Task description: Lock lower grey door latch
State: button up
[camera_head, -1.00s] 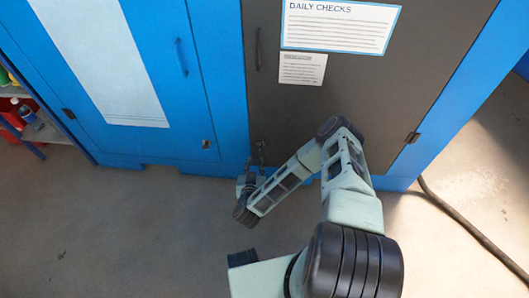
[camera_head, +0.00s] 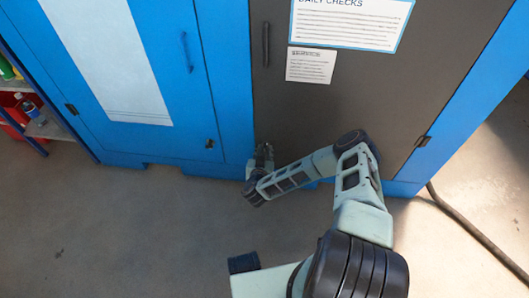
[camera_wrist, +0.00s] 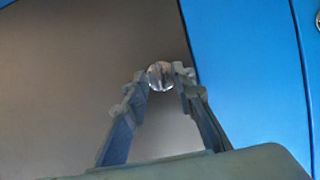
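The lower latch of the grey door is a small silver knob (camera_wrist: 160,76) near the door's edge in the wrist view. My gripper (camera_wrist: 161,80) has one finger on each side of the knob, the tips close in and appearing to touch it. In the head view my gripper (camera_head: 263,153) is at the lower left corner of the grey door (camera_head: 310,115) and hides the latch there. The grey door is closed. The knob's turn angle is too small to read.
A dark bar handle (camera_head: 266,44) is higher on the grey door, beside paper notices (camera_head: 310,65). A blue cabinet door (camera_head: 185,95) stands to the left. A hose (camera_head: 465,228) lies on the floor at right. The floor in front is clear.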

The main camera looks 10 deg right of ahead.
grip_shut()
